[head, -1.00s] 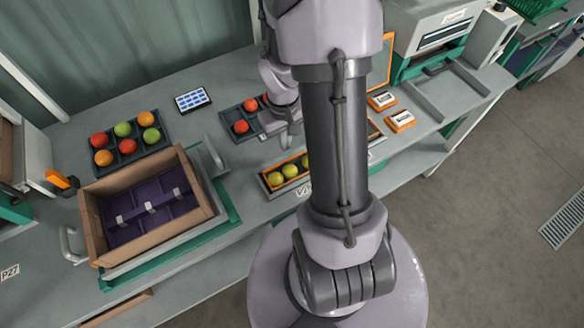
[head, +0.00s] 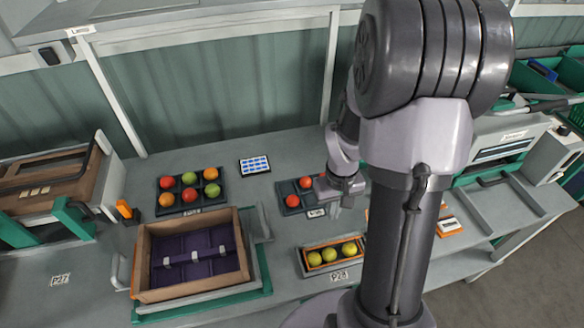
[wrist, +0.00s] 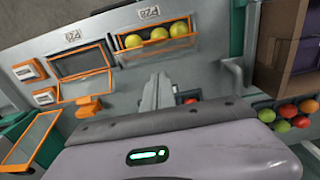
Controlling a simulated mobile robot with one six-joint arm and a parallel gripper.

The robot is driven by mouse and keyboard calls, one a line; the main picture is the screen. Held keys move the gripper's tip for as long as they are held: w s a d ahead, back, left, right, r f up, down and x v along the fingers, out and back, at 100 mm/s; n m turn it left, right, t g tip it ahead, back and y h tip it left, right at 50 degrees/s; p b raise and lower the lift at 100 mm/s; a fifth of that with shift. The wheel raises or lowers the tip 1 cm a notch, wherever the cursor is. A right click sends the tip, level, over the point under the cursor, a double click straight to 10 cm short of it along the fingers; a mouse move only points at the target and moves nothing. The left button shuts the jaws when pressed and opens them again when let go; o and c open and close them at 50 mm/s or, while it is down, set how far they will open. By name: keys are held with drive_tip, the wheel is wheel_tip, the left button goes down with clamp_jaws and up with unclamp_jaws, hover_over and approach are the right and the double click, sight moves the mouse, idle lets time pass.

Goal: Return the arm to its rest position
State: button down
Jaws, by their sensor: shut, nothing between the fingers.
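My arm rises through the right half of the head view. My gripper (head: 345,203) hangs by the right side of the small dark tray (head: 292,210), which holds red tomatoes, and hides part of that tray. In the wrist view, the narrow fingers of my gripper (wrist: 157,90) are together with nothing between them. Red fruit shows just beyond them, partly hidden by my gripper's body.
An open cardboard box (head: 146,262) with a purple insert stands at left. Behind it is a dark tray (head: 187,195) of mixed tomatoes. An orange-edged tray (head: 332,269) of yellow fruit lies at the bench front. A tablet (head: 254,166) lies behind.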

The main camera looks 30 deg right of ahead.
drive_tip(key=a+r+t+b, duration=0.3)
drive_tip(key=a+r+b, duration=0.3)
drive_tip(key=a+r, duration=0.5)
drive_tip(key=s+a+r+m+t+y+b, duration=0.1)
drive_tip(key=s+a+r+t+y+b, duration=0.1)
drive_tip(key=s+a, duration=0.5)
drive_tip(key=a+r, duration=0.1)
drive_tip(key=a, duration=0.2)
drive_tip(key=shift+s+a+r+t+b, duration=0.2)
drive_tip(key=shift+s+a+t+b, duration=0.1)
drive_tip(key=shift+a+t+b, duration=0.1)
